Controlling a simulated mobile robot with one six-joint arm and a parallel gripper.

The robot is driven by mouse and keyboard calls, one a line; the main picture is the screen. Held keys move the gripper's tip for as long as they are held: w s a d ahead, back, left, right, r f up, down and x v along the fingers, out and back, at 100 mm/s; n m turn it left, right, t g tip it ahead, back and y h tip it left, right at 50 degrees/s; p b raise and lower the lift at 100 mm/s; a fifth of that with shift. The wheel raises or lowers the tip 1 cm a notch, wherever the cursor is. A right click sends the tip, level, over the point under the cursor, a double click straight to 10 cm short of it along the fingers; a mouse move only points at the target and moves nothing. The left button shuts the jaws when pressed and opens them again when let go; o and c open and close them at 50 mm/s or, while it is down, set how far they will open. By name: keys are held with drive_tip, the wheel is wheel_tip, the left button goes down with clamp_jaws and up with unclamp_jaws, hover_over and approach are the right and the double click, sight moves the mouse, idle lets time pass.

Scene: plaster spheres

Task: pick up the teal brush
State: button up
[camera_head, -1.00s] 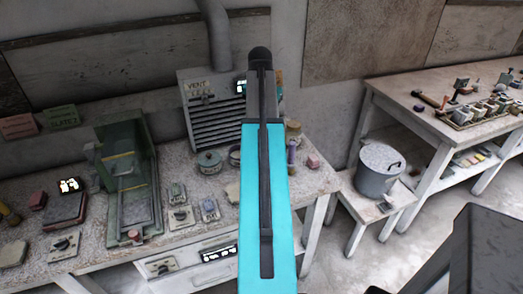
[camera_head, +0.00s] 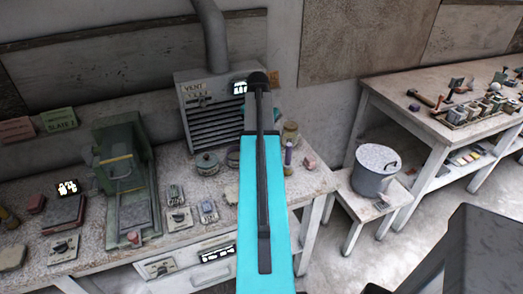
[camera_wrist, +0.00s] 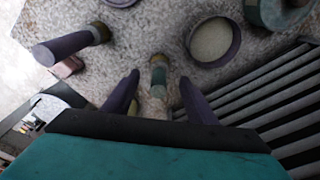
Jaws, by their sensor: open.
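In the wrist view, my gripper (camera_wrist: 160,78) is open, its two dark purple fingers spread apart. A slender upright thing with a teal band (camera_wrist: 158,74), which looks like the teal brush, shows between the fingers on the speckled bench top. It has a pale part toward the gripper. I cannot tell how far below the fingertips it is or whether a finger touches it. In the head view my own teal arm link covers this spot, so brush and gripper are hidden there.
A purple cylinder (camera_wrist: 70,43) and a round dish (camera_wrist: 213,42) flank the brush. The slatted vent box (camera_head: 205,105) stands close on one side; its slats also fill the right of the wrist view. A pink block (camera_head: 309,163) sits near the bench (camera_head: 318,182) edge.

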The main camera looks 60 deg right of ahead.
drive_tip(key=shift+f, duration=0.5)
drive_tip(key=shift+d+f, duration=0.1)
drive_tip(key=shift+f, duration=0.05)
drive_tip(key=shift+d+f+p, duration=0.15)
drive_tip(key=shift+f+p, duration=0.25)
drive_tip(key=shift+f, duration=0.25)
drive_tip(key=shift+d+f+p, duration=0.15)
drive_tip(key=shift+f+p, duration=0.25)
drive_tip(key=shift+f, duration=0.2)
drive_tip(key=shift+d+f, duration=0.15)
drive_tip(key=shift+f, duration=1.05)
drive_tip(key=shift+c, duration=0.3)
drive_tip(key=c, duration=1.1)
